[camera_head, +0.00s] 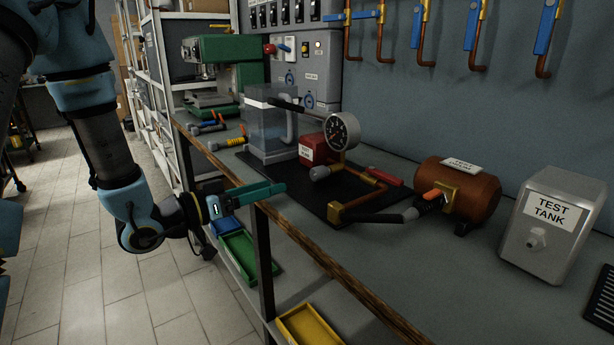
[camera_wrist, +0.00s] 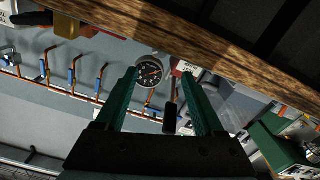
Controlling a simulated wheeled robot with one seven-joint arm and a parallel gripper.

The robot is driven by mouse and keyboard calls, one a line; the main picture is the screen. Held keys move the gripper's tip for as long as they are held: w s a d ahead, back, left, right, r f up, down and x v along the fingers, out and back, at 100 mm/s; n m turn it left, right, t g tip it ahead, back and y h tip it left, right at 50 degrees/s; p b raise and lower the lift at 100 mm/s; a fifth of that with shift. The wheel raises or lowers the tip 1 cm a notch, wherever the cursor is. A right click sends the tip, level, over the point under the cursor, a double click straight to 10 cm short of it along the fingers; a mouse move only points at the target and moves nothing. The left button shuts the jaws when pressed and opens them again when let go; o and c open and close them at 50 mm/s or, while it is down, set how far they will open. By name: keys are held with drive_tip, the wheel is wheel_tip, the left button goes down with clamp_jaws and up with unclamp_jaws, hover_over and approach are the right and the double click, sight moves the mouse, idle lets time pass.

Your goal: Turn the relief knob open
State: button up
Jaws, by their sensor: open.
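A red pump block (camera_head: 313,150) with a white label stands on the black mat beside the clear water box (camera_head: 270,125). A small grey knob (camera_head: 319,172) sticks out low on its front side; I cannot read a label naming it as the relief knob. A round gauge (camera_head: 342,131) stands above the block and also shows between my fingers in the wrist view (camera_wrist: 149,72). My gripper (camera_head: 280,188) is open and empty at the bench's front edge, pointing toward the pump, apart from the knob. The knob cannot be made out in the wrist view.
The bench's wooden edge (camera_head: 330,266) runs close by my gripper and crosses the top of the wrist view. A black handle (camera_head: 375,217), copper tank (camera_head: 458,190) and test tank (camera_head: 551,225) lie to the right. Screwdrivers (camera_head: 228,143) lie left. Bins (camera_head: 248,256) sit below.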

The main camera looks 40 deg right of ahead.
sight(313, 174)
drive_tip(key=d, duration=0.3)
drive_tip(key=d+p, duration=0.1)
drive_tip(key=d, duration=0.6)
drive_tip(key=shift+s+d+p, duration=0.3)
drive_tip(key=shift+p, duration=0.1)
drive_tip(key=shift+c, duration=0.3)
clamp_jaws()
